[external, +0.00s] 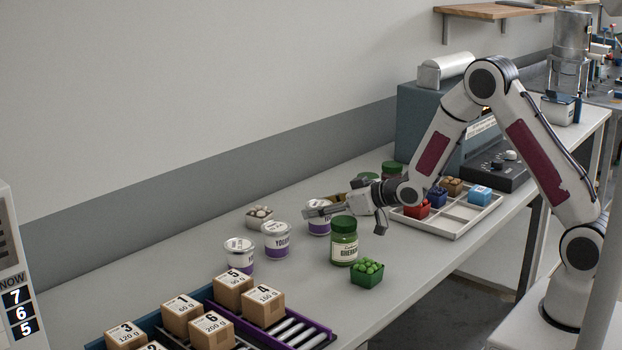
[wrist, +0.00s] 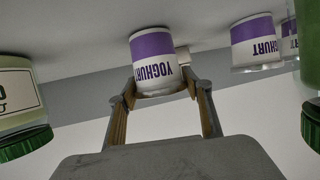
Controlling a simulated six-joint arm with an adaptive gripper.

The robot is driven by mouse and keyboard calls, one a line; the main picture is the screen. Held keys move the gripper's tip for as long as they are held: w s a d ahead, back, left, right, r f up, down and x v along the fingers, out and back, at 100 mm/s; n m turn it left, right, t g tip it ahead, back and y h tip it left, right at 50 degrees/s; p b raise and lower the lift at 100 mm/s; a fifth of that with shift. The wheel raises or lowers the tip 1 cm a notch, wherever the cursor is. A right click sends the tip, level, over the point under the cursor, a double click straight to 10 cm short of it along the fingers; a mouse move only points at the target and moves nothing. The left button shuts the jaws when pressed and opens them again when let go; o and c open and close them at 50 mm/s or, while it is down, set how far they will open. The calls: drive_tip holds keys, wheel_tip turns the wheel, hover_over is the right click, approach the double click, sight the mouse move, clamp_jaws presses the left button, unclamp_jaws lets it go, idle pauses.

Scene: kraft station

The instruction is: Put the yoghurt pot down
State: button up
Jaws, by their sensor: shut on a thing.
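My gripper (external: 318,211) is shut on a white yoghurt pot with a purple band (external: 318,229), behind the gherkin jar in the external view. In the wrist view the picture is upside down; the pot (wrist: 153,47) sits between the two fingertips (wrist: 160,90), its label legible but inverted. The pot looks upright, at or very near the table top; I cannot tell if its base touches. My fingers hide part of it. Two similar pots stand to its left, a nearer one (external: 239,257) and another (external: 276,241).
A gherkin jar (external: 343,243) stands close in front of the held pot. A green punnet (external: 367,273), a pale punnet (external: 260,217) and a compartment tray (external: 464,222) are around. Numbered boxes (external: 233,290) stand at the front left. Bare table lies between the gherkin jar and the boxes.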

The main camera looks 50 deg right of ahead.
drive_tip(key=shift+f, duration=0.1)
drive_tip(key=o, duration=1.2)
drive_tip(key=v, duration=1.2)
drive_tip(key=shift+s, duration=0.1)
idle(0.3)
drive_tip(key=s+d+r+m+g+h, duration=0.1)
drive_tip(key=s+d+r+g+h, duration=0.2)
drive_tip(key=s+r, duration=0.4)
drive_tip(key=s+r+g, duration=0.2)
drive_tip(key=s, duration=1.2)
drive_tip(key=s+r+m+g, duration=0.1)
drive_tip(key=s+r+g, duration=0.1)
drive_tip(key=s, duration=1.2)
drive_tip(key=shift+s+a+r+m, duration=0.25)
drive_tip(key=shift+s+r+m, duration=0.05)
drive_tip(key=shift+s, duration=0.1)
